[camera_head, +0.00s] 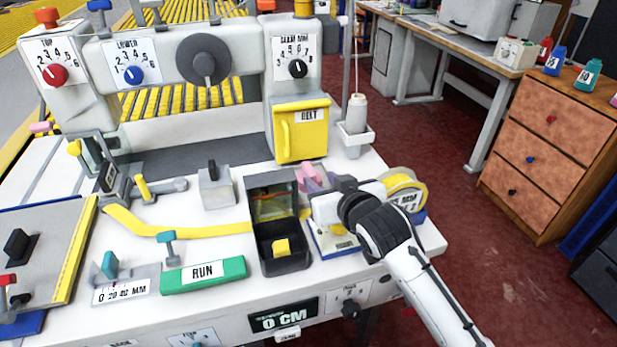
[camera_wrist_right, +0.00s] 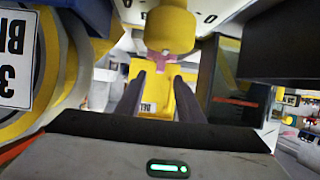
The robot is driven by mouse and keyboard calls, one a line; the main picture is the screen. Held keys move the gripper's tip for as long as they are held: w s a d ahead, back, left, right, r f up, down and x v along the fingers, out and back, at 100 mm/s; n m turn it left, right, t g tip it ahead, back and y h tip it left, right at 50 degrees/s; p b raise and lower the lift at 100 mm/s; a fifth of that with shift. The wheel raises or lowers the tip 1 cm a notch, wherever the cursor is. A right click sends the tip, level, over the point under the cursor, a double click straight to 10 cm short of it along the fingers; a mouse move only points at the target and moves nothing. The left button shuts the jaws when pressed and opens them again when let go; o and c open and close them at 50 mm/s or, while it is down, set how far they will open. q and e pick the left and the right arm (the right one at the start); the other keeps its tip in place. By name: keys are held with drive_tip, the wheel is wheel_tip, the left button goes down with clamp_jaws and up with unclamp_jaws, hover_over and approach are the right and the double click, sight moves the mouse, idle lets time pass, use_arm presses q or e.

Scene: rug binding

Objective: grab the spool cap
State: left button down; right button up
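My right gripper (camera_head: 322,196) is over the right end of the white machine bed. In the right wrist view its two dark fingers (camera_wrist_right: 155,82) stand apart with nothing visibly held. A rounded yellow knob (camera_wrist_right: 170,30) is close to the fingertips, with a pink part behind it. A pink piece (camera_head: 313,177) shows beside the gripper in the head view, and a yellow rounded piece (camera_head: 338,229) shows below it. I cannot tell for certain which is the spool cap. The yellow labelled spool (camera_head: 403,182) stands just right of the gripper, also large in the right wrist view (camera_wrist_right: 42,25). My left gripper is not in view.
A black open bin (camera_head: 284,262) stands left of the gripper. The yellow BELT cover (camera_head: 301,135) and a white thread cone (camera_head: 356,112) stand behind. A green RUN bar (camera_head: 204,275) lies left along the front. Red floor lies right of the bed.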

sight(313, 174)
drive_tip(key=shift+b+x, duration=0.3)
drive_tip(key=shift+x, duration=2.45)
drive_tip(key=shift+c, duration=0.4)
clamp_jaws()
